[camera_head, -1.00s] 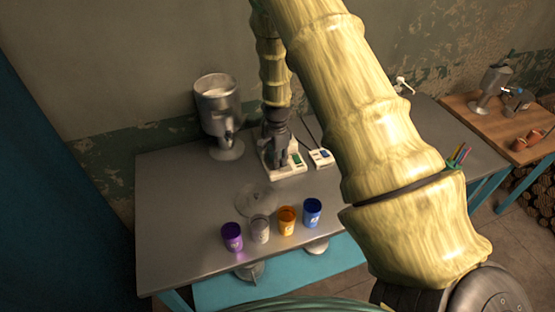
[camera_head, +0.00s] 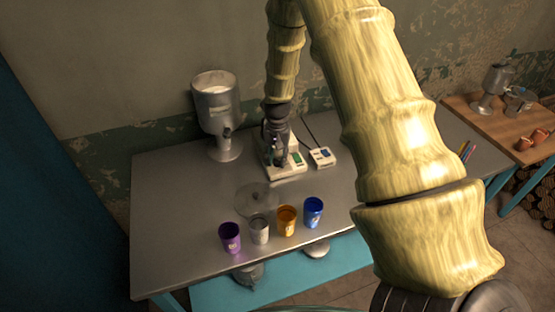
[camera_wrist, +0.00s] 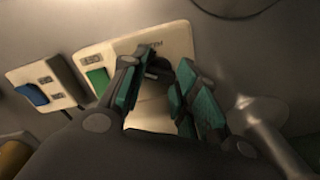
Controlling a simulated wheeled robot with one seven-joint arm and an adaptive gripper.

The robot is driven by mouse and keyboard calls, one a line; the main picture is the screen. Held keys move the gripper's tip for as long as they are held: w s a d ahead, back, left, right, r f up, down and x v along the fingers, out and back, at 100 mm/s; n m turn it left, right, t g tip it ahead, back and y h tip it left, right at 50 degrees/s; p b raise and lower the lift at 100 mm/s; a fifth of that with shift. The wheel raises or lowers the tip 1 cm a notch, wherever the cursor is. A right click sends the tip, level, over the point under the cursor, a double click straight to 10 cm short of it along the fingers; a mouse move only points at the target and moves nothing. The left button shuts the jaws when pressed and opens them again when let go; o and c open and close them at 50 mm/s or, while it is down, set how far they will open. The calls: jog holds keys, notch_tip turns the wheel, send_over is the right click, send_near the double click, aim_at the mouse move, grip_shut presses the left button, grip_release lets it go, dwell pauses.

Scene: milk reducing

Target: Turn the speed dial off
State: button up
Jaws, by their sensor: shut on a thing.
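The white machine (camera_head: 290,171) with a green switch (camera_head: 297,158) stands on the grey table under my gripper (camera_head: 275,152). In the wrist view its white top (camera_wrist: 179,40) with small dark lettering and its green switch (camera_wrist: 97,80) show beside my fingers. My gripper (camera_wrist: 160,82) points down at the machine's top, its teal-padded fingers closed around a small dark part, the speed dial (camera_wrist: 184,72). The fingers cover much of the dial, and its setting cannot be read.
A small white box with a blue switch (camera_head: 321,156) stands right of the machine. A metal milk tank (camera_head: 216,115) is at the left. Purple (camera_head: 230,240), grey (camera_head: 259,232), orange (camera_head: 286,222) and blue (camera_head: 312,213) cups stand in front. The table's left front is clear.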

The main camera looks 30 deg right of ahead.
jog(key=n, duration=0.3)
jog(key=shift+w+d+r+n+b, duration=0.15)
jog(key=shift+w+n+b, duration=0.05)
jog(key=shift+n+b, duration=0.2)
jog(key=n, duration=0.3)
jog(key=shift+n, duration=0.3)
jog(key=n, duration=0.6)
jog(key=shift+b, duration=0.35)
jog(key=n, duration=0.5)
jog(key=shift+n, duration=0.4)
jog(key=n+p, duration=0.1)
jog(key=n, duration=0.3)
jog(key=shift+n, duration=0.4)
jog(key=o, duration=0.7)
jog(key=shift+o, duration=0.2)
jog(key=shift+s, duration=0.1)
